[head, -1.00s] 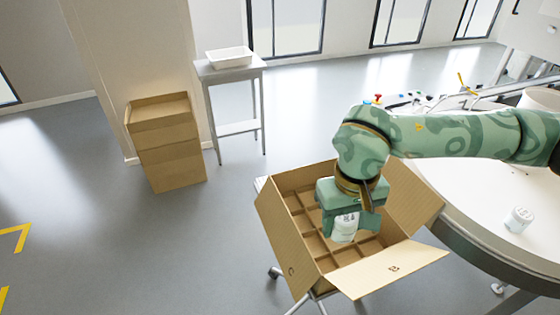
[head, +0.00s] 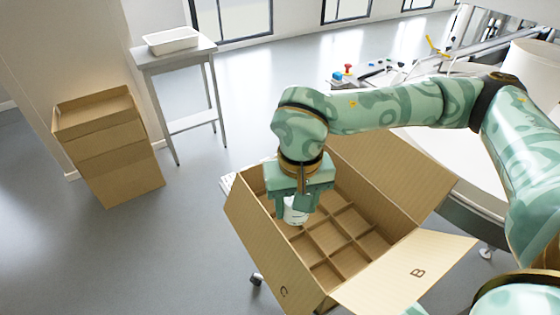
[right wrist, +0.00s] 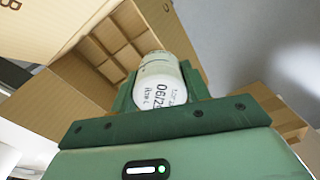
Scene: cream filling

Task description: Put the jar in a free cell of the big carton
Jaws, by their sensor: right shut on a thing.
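The jar (head: 295,213) is small and white, and my right gripper (head: 297,205) is shut on it. The gripper points down over the left part of the big carton (head: 262,240). The right wrist view shows the jar (right wrist: 160,85) between the fingers, with dark print on its lid. The carton is open, and dividers split it into cells. The cells I can see to the right of the jar and in front of it are empty. The gripper hides the cell beneath it, so I cannot tell how deep the jar is. My left gripper is not in view.
The carton's flaps stand open; the front right flap (head: 415,272) carries a B. A round white table stands behind my right arm. A stack of cartons (head: 105,145) and a small grey table (head: 175,62) with a white tray (head: 172,42) stand at the left, apart from the carton.

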